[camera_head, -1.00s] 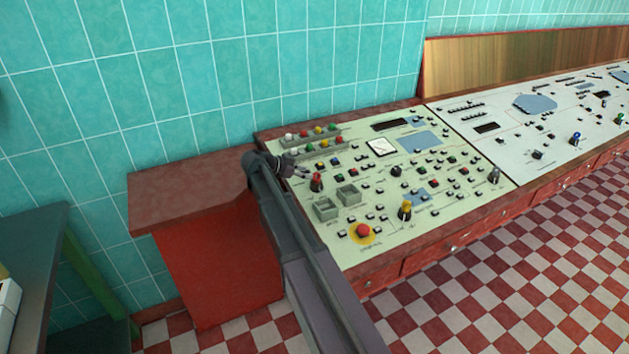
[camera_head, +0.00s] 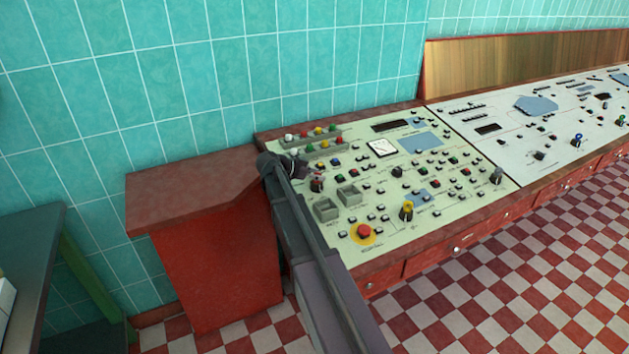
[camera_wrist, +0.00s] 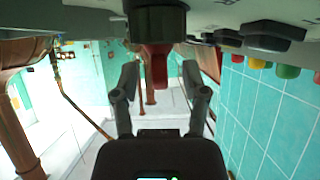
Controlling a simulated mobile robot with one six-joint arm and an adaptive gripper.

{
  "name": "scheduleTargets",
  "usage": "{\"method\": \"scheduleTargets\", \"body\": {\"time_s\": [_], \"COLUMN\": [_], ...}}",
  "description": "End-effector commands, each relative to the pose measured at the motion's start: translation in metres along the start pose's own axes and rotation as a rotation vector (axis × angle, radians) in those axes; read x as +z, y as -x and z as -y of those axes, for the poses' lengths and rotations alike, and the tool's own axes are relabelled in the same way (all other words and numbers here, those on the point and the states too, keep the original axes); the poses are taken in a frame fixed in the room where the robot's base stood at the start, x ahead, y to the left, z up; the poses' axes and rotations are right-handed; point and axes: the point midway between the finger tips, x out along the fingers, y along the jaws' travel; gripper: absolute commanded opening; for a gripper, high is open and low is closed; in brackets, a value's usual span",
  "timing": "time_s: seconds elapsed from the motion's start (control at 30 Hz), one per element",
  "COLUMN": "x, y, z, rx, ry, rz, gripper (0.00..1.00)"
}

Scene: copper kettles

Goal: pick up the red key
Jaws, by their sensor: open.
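The red key (camera_head: 318,179) stands in a black round switch base on the pale green control panel (camera_head: 385,215). In the wrist view, which looks upside down, the red key (camera_wrist: 158,62) points down from its black base (camera_wrist: 156,22). My gripper (camera_head: 310,170) is at the key in the head view, partly hiding it. In the wrist view the two fingers of my gripper (camera_wrist: 160,80) are spread, one on each side of the key's end, with a visible gap on both sides. Nothing is held.
Several coloured buttons stand on the panel near the key; some show in the wrist view (camera_wrist: 287,70). Two grey boxes (camera_head: 327,209), a yellow key (camera_head: 407,209) and a red emergency button (camera_head: 364,231) are nearby. A tiled wall (camera_head: 190,90) stands behind.

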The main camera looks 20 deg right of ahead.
Motion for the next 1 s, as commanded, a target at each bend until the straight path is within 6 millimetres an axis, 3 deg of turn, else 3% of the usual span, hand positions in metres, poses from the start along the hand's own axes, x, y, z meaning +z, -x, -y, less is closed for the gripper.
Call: {"method": "scheduleTargets", "body": {"time_s": [0.33, 0.5, 0.53, 1.0], "x": [0.0000, 0.0000, 0.0000, -0.0010], "y": [0.0002, 0.0002, 0.0002, 0.0009], "z": [-0.0001, 0.0000, 0.0000, 0.0000], "rx": [0.000, 0.000, 0.000, 0.000], "ry": [0.000, 0.000, 0.000, 0.000], "rz": [0.000, 0.000, 0.000, 0.000], "gripper": [0.54, 0.04, 0.00, 0.00]}}
